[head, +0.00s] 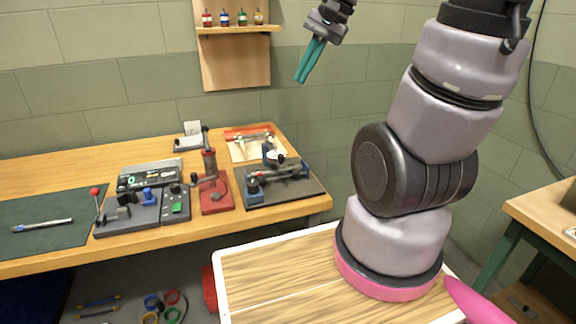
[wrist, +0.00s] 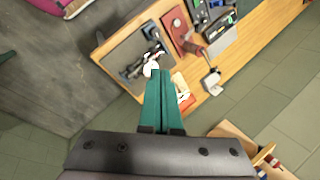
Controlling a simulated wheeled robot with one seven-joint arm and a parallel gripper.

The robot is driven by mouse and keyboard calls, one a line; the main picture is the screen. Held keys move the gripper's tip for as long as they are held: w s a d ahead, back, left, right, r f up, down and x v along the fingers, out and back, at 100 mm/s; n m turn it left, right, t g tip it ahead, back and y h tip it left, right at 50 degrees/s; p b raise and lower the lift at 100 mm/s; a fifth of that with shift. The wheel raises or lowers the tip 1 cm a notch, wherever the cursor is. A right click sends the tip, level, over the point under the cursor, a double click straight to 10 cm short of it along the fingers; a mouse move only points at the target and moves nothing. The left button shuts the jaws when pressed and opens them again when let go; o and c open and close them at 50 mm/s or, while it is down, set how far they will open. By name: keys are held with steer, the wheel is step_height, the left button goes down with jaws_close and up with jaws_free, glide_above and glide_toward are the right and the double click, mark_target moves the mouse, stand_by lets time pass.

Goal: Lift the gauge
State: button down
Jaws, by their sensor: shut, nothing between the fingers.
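What looks like the gauge is a small round white-faced piece (head: 275,156) on the blue and grey fixture at the bench's right end. In the wrist view the white round piece (wrist: 150,66) shows just beyond my fingertips, partly hidden by them. My gripper (head: 302,79) has teal fingers pressed together and empty. It hangs high above and to the right of the bench, pointing down. The closed fingers also show in the wrist view (wrist: 161,73).
The fixture stands on a dark grey mat (head: 306,190). A red hand press (head: 216,196) stands left of it, with a shallow tray (head: 240,152) behind. A control box (head: 130,215) and a pen-like tool (head: 42,225) lie further left. A wall shelf (head: 240,29) holds small bottles.

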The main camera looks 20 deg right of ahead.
steer(key=w+d+f+m+g+y, duration=0.1)
steer(key=w+d+f+m+y, duration=0.1)
steer(key=f, duration=0.7)
steer(key=w+d+f+m+g+y, duration=0.1)
steer(key=w+d+f+m+y, duration=0.1)
steer(key=f, duration=0.7)
steer(key=w+d+f+m+y, duration=0.1)
steer(key=w+d+f+m, duration=0.2)
steer(key=f, duration=0.6)
steer(key=w+m, duration=0.2)
steer(key=m, duration=0.1)
steer(key=shift+w+d+f+m+g+y, duration=0.25)
steer(key=shift+w+f+m+g+y, duration=0.05)
steer(key=shift+g+y, duration=0.1)
steer(key=shift+a, duration=0.1)
steer(key=x, duration=1)
step_height(320, 180, up, 3)
steer(key=shift+f, duration=0.1)
steer(key=shift+r, duration=0.65)
steer(key=shift+r, duration=0.1)
